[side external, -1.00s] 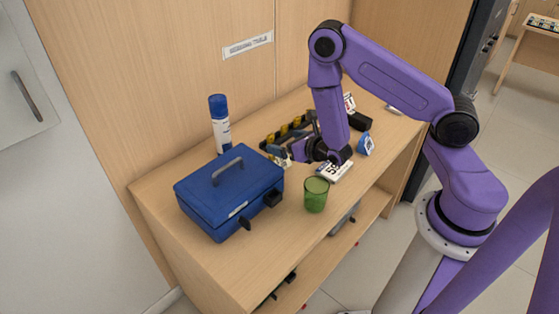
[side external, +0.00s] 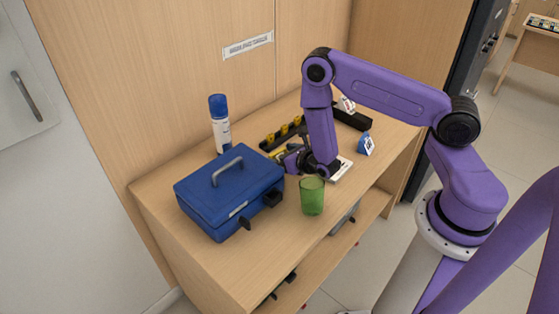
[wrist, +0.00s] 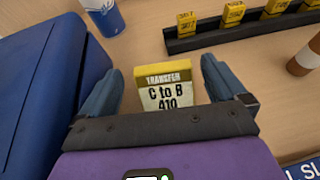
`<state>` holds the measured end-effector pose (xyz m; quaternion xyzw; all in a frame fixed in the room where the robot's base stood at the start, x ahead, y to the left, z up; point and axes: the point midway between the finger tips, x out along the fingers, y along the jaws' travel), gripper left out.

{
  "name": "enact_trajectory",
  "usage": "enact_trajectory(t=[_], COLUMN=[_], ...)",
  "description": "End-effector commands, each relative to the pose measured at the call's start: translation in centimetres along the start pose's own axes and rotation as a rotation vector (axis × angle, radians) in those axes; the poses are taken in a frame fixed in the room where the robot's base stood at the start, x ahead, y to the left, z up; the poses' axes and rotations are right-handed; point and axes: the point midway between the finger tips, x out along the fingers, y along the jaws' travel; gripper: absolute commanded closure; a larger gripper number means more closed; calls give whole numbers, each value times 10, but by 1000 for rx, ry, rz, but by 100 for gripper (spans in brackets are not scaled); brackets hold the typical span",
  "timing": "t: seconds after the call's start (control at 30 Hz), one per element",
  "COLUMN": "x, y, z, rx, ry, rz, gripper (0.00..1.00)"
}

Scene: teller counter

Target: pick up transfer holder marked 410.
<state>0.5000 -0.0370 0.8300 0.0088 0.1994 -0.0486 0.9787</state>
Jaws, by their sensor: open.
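The transfer holder (wrist: 165,84) has a yellow top strip and a pale label reading "TRANSFER C to B 410". In the wrist view it sits between the two blue-grey fingers of my gripper (wrist: 163,66), with a visible gap on each side. Its lower part is hidden by my gripper body. In the side view my gripper (side external: 284,157) is low over the counter, just right of the blue cash box. A bit of yellow (side external: 276,155) shows beside the fingers there, mostly hidden.
The blue cash box (side external: 225,195) stands close on the left. A black rack (wrist: 245,33) with several yellow holders lies behind. A blue-capped bottle (side external: 220,125) stands behind the box. A green cup (side external: 312,197) and a blue sign (side external: 366,145) are near the front edge.

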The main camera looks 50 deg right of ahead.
Motion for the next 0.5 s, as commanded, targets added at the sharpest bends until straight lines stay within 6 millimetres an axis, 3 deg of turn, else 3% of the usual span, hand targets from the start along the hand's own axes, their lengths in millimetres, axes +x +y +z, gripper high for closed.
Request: enact_trajectory(t=[0.13,0.17,0.33,0.5], x=[0,0,0,0], y=[-2,-2,-3,-3], z=[2,2,3,3], rx=[3,3,5,5], ry=[-5,-5,-7,-9], rz=[-5,-5,-7,-8], gripper=[2,9,63,64])
